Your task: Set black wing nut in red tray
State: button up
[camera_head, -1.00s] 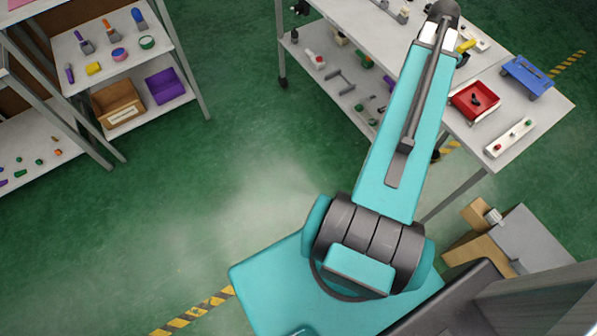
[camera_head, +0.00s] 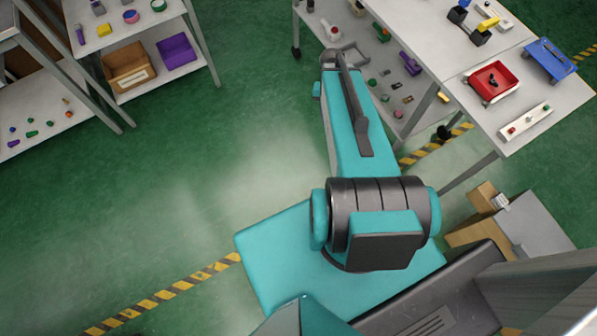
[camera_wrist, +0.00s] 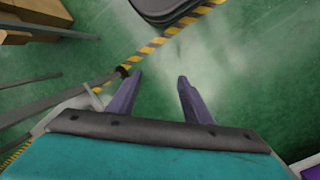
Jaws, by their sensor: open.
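The red tray (camera_head: 475,84) lies on the tabletop at the right in the head view. A small dark piece (camera_head: 491,81), which looks like the black wing nut, lies inside the tray. My gripper (camera_wrist: 160,78) shows in the wrist view with its two purple fingers apart and nothing between them. It hangs over open green floor, away from the tray. The head view does not show the fingers clearly; the arm hides them.
A blue tray (camera_head: 547,60) and a white strip with coloured knobs (camera_head: 525,122) flank the red tray. Lever fixtures (camera_head: 476,24) stand farther back. Shelves with small parts are at the left, with a cardboard bin (camera_head: 128,66) and a purple bin (camera_head: 176,50). Open floor lies between.

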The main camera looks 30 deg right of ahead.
jog(key=s+a+f+n+g, duration=0.1)
jog(key=s+a+f+n, duration=0.1)
jog(key=s+a+f, duration=0.2)
jog(key=s+a+f+n+g, duration=0.1)
jog(key=s+a+f+n, duration=0.2)
jog(key=s+a, duration=0.3)
jog(key=s+a+f+n+g, duration=0.1)
jog(key=s+a+f+n, duration=0.2)
jog(key=a, duration=0.8)
notch_tip(320, 180, down, 2)
jog(key=shift+s+a+f, duration=0.25)
jog(key=shift+s+a, duration=0.05)
jog(key=shift+s, duration=0.95)
jog(key=shift+f+b, duration=1.05)
jog(key=shift+b, duration=0.1)
